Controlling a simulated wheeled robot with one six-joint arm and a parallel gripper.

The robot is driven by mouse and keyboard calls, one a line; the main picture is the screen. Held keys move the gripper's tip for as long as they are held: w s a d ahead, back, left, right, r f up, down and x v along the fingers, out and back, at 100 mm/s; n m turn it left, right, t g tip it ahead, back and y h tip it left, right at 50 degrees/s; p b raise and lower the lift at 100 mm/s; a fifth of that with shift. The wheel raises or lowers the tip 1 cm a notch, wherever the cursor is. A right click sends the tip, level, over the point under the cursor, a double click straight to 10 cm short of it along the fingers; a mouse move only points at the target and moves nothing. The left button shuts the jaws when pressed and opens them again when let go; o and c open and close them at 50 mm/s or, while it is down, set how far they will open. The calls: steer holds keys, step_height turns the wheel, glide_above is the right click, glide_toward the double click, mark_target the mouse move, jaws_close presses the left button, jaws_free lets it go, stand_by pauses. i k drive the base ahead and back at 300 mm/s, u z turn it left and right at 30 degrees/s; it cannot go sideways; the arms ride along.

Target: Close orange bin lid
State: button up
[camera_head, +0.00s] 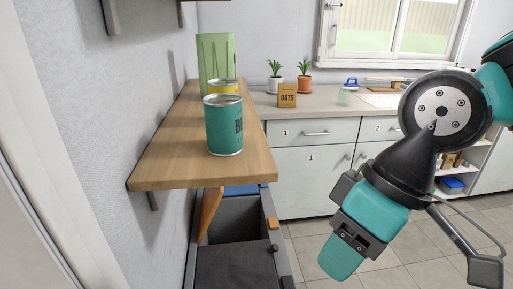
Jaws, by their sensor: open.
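The orange bin lid (209,214) stands raised and steeply tilted on the left side of a dark grey bin, beside the wall and below the wooden shelf. The bin (235,216) shows its open, dark inside. An orange piece (274,222) sits on its right rim. The shelf hides the upper end of the lid. My gripper (343,256) is to the right of the bin, over the tiled floor, apart from the lid and pointing down. It is open, and I see nothing held in it.
A wooden shelf (165,160) juts out above the bins with a teal can (224,127) near its edge. A dark closed lid (236,266) lies in front, and a blue one (241,190) behind. Tiled floor (305,255) is free between bins and gripper. White cabinets (310,185) stand behind.

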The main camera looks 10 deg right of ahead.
mark_target(212, 197)
steer(key=z, duration=1.9)
steer(key=i, duration=1.9)
steer(key=u, duration=3.35)
steer(key=i, duration=0.5)
steer(key=z, duration=0.05)
